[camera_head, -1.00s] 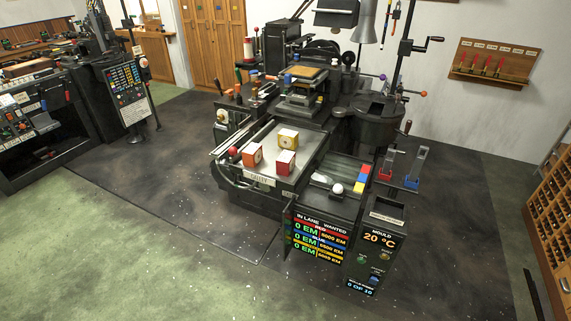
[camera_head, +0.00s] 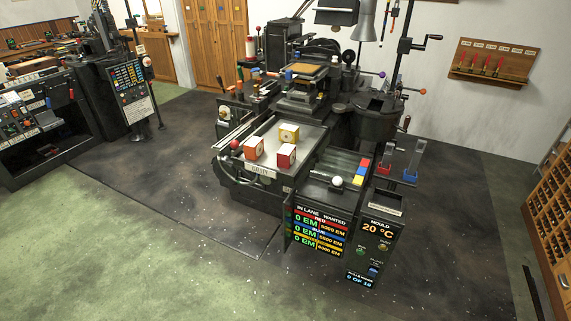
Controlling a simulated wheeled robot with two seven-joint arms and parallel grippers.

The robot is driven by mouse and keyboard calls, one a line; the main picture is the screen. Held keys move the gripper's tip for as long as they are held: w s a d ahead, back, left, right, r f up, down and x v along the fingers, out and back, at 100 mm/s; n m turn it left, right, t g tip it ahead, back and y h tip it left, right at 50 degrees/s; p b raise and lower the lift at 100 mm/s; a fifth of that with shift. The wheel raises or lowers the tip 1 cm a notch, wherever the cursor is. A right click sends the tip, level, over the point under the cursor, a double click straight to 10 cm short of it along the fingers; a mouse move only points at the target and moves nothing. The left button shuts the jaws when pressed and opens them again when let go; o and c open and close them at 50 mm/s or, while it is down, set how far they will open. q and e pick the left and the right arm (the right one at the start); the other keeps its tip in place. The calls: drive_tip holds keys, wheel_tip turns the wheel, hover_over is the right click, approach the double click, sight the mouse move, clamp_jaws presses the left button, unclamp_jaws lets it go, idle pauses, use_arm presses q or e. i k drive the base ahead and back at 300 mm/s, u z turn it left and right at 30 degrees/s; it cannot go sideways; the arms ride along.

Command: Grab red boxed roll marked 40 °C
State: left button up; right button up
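Three small boxes sit apart on the metal galley tray (camera_head: 250,135) of the machine. One is a red box with a pale face (camera_head: 286,155) at the front right. Another is an orange-red box with a pale top (camera_head: 254,147) at the left. The third is a yellow box (camera_head: 289,133) at the back. Any temperature markings on the boxes are too small to read, so I cannot tell which is marked 40 °C. Neither of my grippers shows in the view.
A display panel (camera_head: 316,230) and a mould panel reading 20 °C (camera_head: 380,230) stand at the machine's front right. Red and blue holders (camera_head: 411,165) are right of it. A control console (camera_head: 130,85) stands left. The floor in front (camera_head: 130,240) is clear.

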sight(287, 156)
drive_tip(key=k, duration=1.15)
drive_tip(key=z, duration=0.55)
drive_tip(key=i, duration=0.55)
drive_tip(key=z, duration=0.75)
drive_tip(key=i, duration=1.5)
drive_tip(key=u, duration=0.75)
